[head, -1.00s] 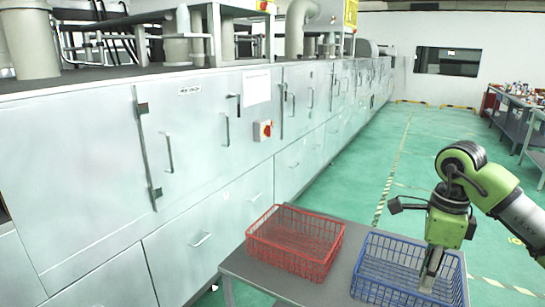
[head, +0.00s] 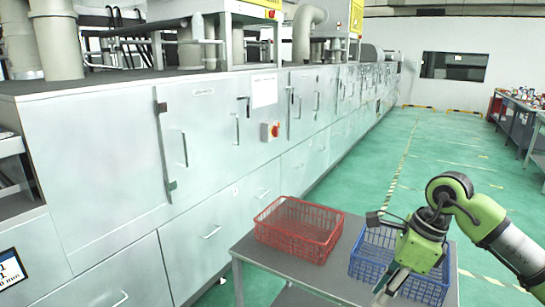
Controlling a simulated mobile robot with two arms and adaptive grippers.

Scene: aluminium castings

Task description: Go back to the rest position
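My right gripper (head: 392,282) comes in from the right on a green and grey arm. It points down at the front left part of the blue wire basket (head: 368,262) and covers part of it. Its grey fingers are seen from the side and small, so I cannot tell whether they are open or shut, or whether they touch the basket. My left gripper is not in view.
A red wire basket (head: 298,232) stands left of the blue one on a grey table (head: 262,258). Long light-grey cabinets (head: 100,160) run along the left. A display (head: 10,270) shows at the lower left edge. Green floor (head: 440,160) is open behind the table.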

